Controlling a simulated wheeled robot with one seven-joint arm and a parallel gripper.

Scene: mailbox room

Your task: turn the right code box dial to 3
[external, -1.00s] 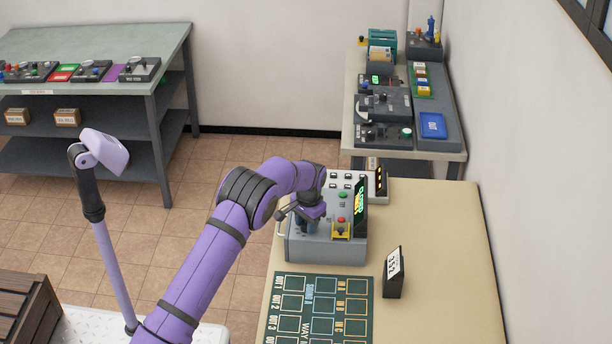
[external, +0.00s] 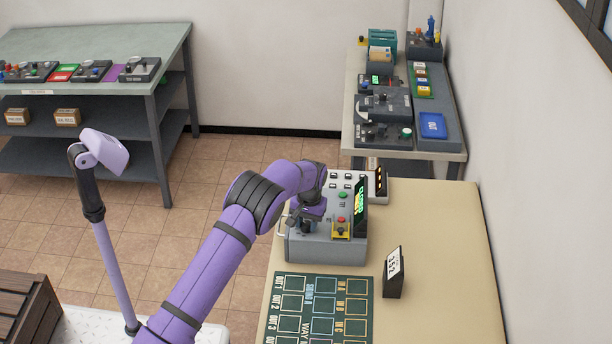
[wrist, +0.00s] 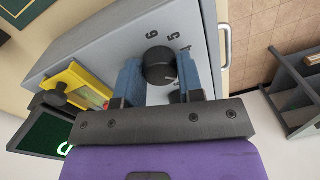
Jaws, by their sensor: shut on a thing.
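The code box (external: 325,250) is a grey box on the beige table, with a green display, buttons and a yellow part on it. In the wrist view its grey face (wrist: 110,48) carries a round black dial (wrist: 160,65) with the digits 6, 5 and 4 showing around it; other digits are hidden. My gripper (wrist: 159,82) has its blue-grey fingers on both sides of the dial, shut on it. In the external view my gripper (external: 306,225) is over the left part of the box and hides the dial. I cannot tell the dial's exact setting.
The table's right side (external: 445,250) is clear.

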